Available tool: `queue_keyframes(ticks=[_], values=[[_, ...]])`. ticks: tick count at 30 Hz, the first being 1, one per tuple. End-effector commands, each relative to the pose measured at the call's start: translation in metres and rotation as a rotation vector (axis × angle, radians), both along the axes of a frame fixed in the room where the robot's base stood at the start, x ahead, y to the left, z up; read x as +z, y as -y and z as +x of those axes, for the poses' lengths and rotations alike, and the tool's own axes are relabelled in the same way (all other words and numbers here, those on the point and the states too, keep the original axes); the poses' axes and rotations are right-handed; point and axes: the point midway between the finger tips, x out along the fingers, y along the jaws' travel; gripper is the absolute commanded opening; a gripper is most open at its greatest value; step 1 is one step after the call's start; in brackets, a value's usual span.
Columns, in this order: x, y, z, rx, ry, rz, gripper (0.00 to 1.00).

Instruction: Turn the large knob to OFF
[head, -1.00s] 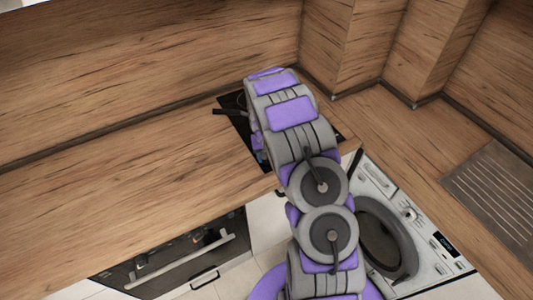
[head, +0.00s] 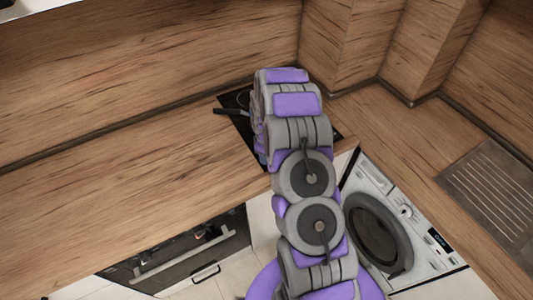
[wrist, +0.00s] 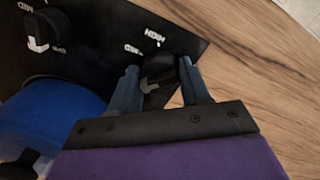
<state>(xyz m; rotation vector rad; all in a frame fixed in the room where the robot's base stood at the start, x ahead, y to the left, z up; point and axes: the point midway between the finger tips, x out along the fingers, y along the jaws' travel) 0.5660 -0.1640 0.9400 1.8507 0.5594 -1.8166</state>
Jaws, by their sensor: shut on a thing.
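A black knob (wrist: 160,70) on a dark panel (wrist: 100,38) sits between the two blue fingers of my gripper (wrist: 158,76) in the wrist view. The fingers are shut on its sides. Its white pointer faces down and left, toward the gripper's palm. HIGH and another label, probably MED, are printed by it. A second black knob (wrist: 44,32) with a white pointer sits at upper left, with MED and OFF lettering near it. Which knob is larger is hard to tell. In the head view my arm hides the gripper and knobs; only part of the black hob (head: 236,103) shows.
A blue rounded thing (wrist: 50,112) lies close left of the gripper. A dark handle (head: 230,112) sticks out over the hob. The wooden counter (head: 120,175) is clear to the left. An oven (head: 185,250) and a washing machine (head: 385,235) stand below.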

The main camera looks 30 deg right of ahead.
Motion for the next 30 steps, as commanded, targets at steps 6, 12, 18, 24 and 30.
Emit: queue_keyframes(ticks=[6,12,18,24,30], values=[[0.0009,0.0003,0.0024,0.205,0.007,-0.002,0.16],[0.0007,0.0011,0.0025,0.391,0.008,-0.003,0.16],[0.0007,0.0017,0.0022,0.553,0.006,-0.003,0.16],[0.0009,0.0017,0.0021,0.675,0.007,-0.004,0.16],[0.0009,0.0025,0.0019,0.747,0.006,-0.003,0.16]])
